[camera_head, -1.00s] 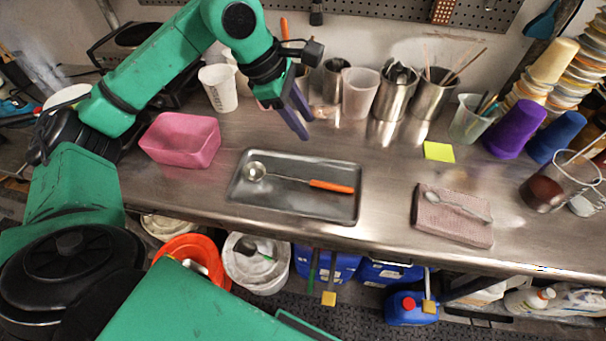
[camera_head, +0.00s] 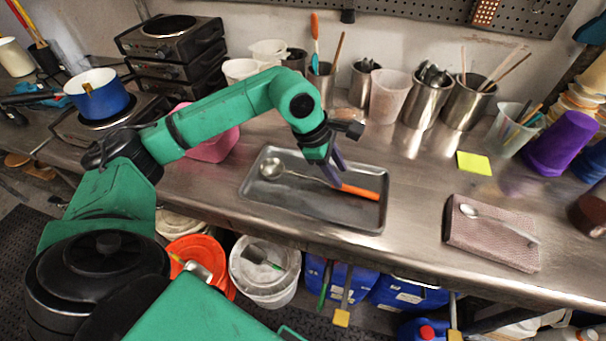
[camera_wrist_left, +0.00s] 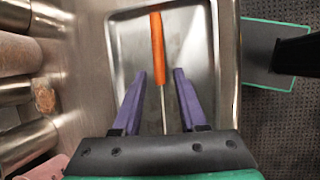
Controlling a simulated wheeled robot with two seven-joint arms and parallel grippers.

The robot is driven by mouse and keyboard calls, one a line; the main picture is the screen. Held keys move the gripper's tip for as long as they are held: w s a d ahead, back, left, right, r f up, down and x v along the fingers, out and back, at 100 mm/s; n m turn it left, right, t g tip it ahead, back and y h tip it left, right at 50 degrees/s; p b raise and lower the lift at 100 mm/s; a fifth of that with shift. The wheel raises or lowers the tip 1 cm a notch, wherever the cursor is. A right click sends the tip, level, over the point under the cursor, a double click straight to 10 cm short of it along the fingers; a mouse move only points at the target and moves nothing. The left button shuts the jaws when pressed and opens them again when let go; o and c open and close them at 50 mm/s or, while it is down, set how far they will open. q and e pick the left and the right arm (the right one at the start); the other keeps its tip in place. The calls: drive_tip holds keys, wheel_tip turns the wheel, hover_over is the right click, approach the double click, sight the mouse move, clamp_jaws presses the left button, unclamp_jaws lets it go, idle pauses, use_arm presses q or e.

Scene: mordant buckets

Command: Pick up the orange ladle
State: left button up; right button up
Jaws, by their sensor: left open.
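The ladle with the orange handle (camera_head: 361,192) lies in a shallow metal tray (camera_head: 310,208) on the steel worktop. Its round bowl is at the tray's left and the handle points right. My left gripper (camera_head: 335,176) is over the tray, at the handle's near-bowl end. In the left wrist view, the gripper (camera_wrist_left: 160,73) is open, with its purple fingers on either side of the ladle's thin shaft. The orange handle (camera_wrist_left: 157,47) starts between the fingertips and runs beyond them. The gap between fingertips and tray floor cannot be judged. My right gripper is not in view.
Metal cups (camera_head: 428,100) and plastic cups stand behind the tray. A pink tub (camera_head: 212,146) is to the left, partly behind my arm. A folded cloth (camera_head: 490,240) with a spoon lies to the right. The worktop between tray and cloth is clear.

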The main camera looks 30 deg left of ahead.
sight(348, 186)
use_arm(q)
drive_tip(key=p+x, duration=0.2)
drive_tip(key=x, duration=0.4)
drive_tip(key=shift+w+d+p, duration=0.15)
drive_tip(key=shift+w+p, duration=0.1)
drive_tip(key=shift+p, duration=0.05)
drive_tip(key=shift+f, duration=0.2)
clamp_jaws()
drive_tip(key=shift+r, duration=0.15)
drive_tip(key=shift+r, duration=0.25)
wheel_tip(348, 186, up, 19)
drive_tip(key=b, duration=0.3)
drive_tip(key=shift+r+b, duration=0.2)
drive_tip(key=shift+b, duration=0.1)
